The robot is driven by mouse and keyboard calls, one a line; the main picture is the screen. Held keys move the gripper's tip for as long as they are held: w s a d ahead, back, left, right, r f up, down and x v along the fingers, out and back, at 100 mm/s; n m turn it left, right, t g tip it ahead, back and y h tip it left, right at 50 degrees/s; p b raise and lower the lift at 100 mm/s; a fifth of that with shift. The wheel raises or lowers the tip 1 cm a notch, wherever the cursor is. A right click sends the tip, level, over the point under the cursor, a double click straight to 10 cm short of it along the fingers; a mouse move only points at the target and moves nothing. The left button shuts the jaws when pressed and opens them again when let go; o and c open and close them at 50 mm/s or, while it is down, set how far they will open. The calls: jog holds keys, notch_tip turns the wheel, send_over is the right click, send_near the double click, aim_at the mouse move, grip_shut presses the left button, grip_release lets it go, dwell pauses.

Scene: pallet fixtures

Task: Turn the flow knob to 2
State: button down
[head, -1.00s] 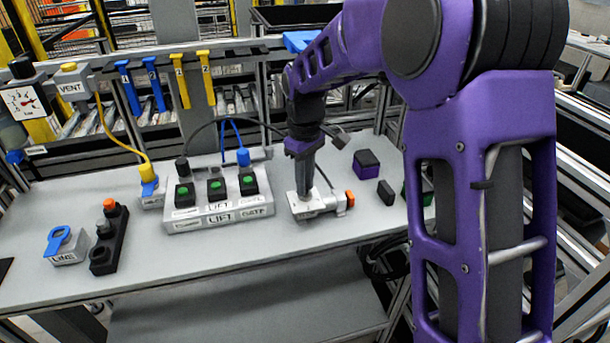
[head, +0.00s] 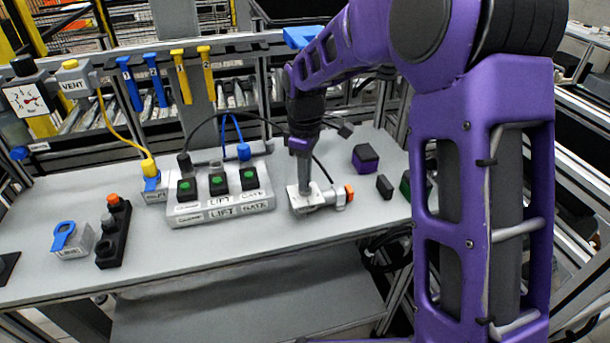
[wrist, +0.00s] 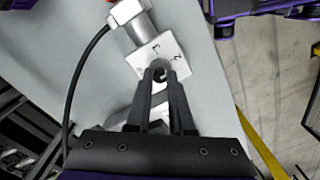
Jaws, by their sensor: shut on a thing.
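The flow unit is a pale metal body (head: 325,198) with an orange end, near the front of the bench. In the wrist view its square white plate (wrist: 176,52) carries the marks 3 and 2. My gripper (head: 303,187) points down onto this plate from above. In the wrist view my gripper (wrist: 160,72) has its fingertips close together, shut on the flow knob at the middle of the plate. The fingers hide most of the knob, so I cannot tell which mark it points to.
A grey block with green buttons, labelled LIFT (head: 222,208), stands just left. A purple-and-black block (head: 366,158) and a small black block (head: 385,187) are to the right. A black cable runs beside the flow unit. The bench front (head: 240,248) is clear.

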jog(key=c, duration=0.8)
grip_release()
notch_tip(320, 180, up, 18)
jog(key=p, duration=0.1)
jog(key=shift+f, duration=0.25)
